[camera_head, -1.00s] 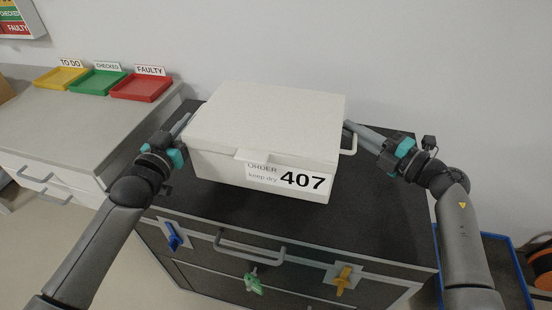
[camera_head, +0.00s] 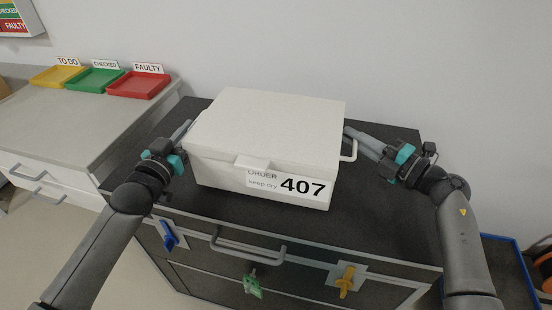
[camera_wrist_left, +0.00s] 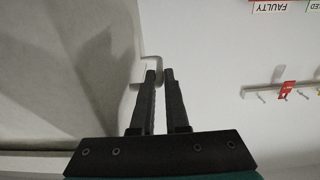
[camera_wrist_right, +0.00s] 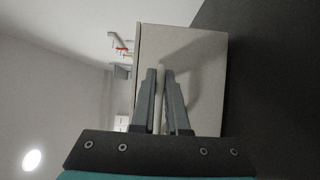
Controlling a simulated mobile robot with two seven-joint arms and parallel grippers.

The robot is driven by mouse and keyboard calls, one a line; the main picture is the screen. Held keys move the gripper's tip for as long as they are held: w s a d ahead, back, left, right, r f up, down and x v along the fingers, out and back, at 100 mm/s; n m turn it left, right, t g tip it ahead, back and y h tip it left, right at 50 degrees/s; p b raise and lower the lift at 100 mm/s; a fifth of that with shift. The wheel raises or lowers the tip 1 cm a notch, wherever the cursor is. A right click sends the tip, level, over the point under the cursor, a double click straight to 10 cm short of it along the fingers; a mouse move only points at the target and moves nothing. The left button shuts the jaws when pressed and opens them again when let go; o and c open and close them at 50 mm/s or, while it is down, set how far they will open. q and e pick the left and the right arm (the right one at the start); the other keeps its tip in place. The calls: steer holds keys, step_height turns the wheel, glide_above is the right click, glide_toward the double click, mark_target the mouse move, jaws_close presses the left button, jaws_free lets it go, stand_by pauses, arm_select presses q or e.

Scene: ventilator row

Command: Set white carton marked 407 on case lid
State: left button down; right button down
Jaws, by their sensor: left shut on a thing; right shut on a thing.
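The white carton marked 407 (camera_head: 262,140) is at or just above the dark case lid (camera_head: 385,215); I cannot tell whether it touches. Its label faces the front. My left gripper (camera_head: 184,134) is at the carton's left side, and its fingers also show in the left wrist view (camera_wrist_left: 160,75), shut on the left handle (camera_wrist_left: 150,72). My right gripper (camera_head: 350,135) is at the right side, shut on the right handle (camera_head: 350,150). In the right wrist view the fingers (camera_wrist_right: 160,75) close around the handle bar beside the carton wall (camera_wrist_right: 205,85).
A grey counter at left (camera_head: 60,120) bears a yellow tray (camera_head: 58,77), a green tray (camera_head: 95,80) and a red tray (camera_head: 138,86). A blue-edged bin (camera_head: 520,270) stands at lower right.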

arm_select(q)
steer(key=shift+f+b, duration=0.4)
steer(key=shift+f, duration=0.05)
arm_select(e)
steer(key=shift+f, duration=0.45)
arm_select(q)
steer(key=c, duration=1.4)
jaws_free()
steer(key=shift+f, duration=0.2)
arm_select(e)
steer(key=c, duration=1.4)
jaws_free()
steer(key=shift+f, duration=0.2)
arm_select(q)
steer(key=o, duration=0.5)
steer(key=shift+r, duration=0.1)
arm_select(e)
steer(key=o, duration=0.5)
steer(key=shift+r, duration=0.1)
arm_select(q)
steer(key=shift+s, duration=0.1)
steer(key=s, duration=0.4)
steer(key=s+a, duration=0.1)
steer(key=s, duration=0.2)
steer(key=s+a, duration=0.1)
steer(key=s, duration=0.3)
steer(key=shift+s, duration=0.3)
arm_select(e)
steer(key=v, duration=1.2)
